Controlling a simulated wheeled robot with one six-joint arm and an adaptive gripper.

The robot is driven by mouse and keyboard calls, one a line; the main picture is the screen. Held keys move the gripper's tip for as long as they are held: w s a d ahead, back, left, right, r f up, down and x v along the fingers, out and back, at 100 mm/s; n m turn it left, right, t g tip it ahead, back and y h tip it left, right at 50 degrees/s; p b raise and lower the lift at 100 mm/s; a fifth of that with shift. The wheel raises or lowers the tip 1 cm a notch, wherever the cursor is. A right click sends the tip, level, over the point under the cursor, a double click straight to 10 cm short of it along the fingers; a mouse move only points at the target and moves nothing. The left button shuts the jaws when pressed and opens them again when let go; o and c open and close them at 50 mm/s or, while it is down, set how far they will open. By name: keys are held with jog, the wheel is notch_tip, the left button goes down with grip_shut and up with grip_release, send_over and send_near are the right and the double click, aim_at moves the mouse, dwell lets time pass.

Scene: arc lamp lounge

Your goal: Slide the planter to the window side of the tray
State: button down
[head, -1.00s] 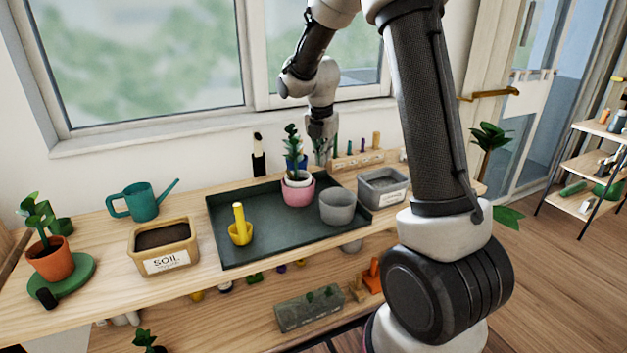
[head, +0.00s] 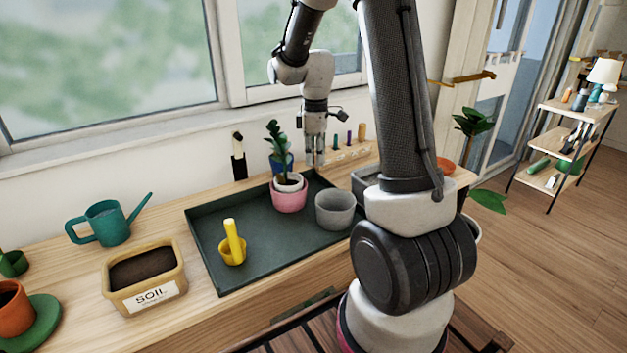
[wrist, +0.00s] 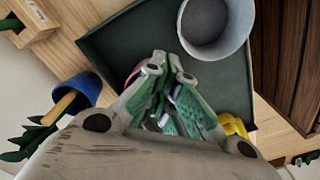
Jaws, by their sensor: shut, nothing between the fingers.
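A pink planter (head: 289,199) with a white inner pot and a green plant stands upright on the dark green tray (head: 262,266), near its back, window-side edge. A grey pot (head: 335,211) stands right of it, and a small yellow pot (head: 232,251) with a yellow upright piece stands front left. My gripper (head: 316,164) points down, shut and empty, at the tray's back edge, right of and behind the pink planter. In the wrist view the shut fingers (wrist: 168,60) cover most of the pink planter (wrist: 134,72); the grey pot (wrist: 214,22) shows clearly. Contact cannot be told.
A blue pot (head: 281,163) stands behind the tray, close to my gripper. A soil bin (head: 146,278) and a teal watering can (head: 108,224) stand left of the tray. A grey bin (head: 366,184) is at right.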

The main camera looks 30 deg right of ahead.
aim_at(290, 193)
notch_tip(290, 193, down, 10)
jog(key=shift+r, duration=0.1)
dwell(0.4)
jog(key=shift+w+a, duration=0.7)
jog(key=shift+a, duration=0.1)
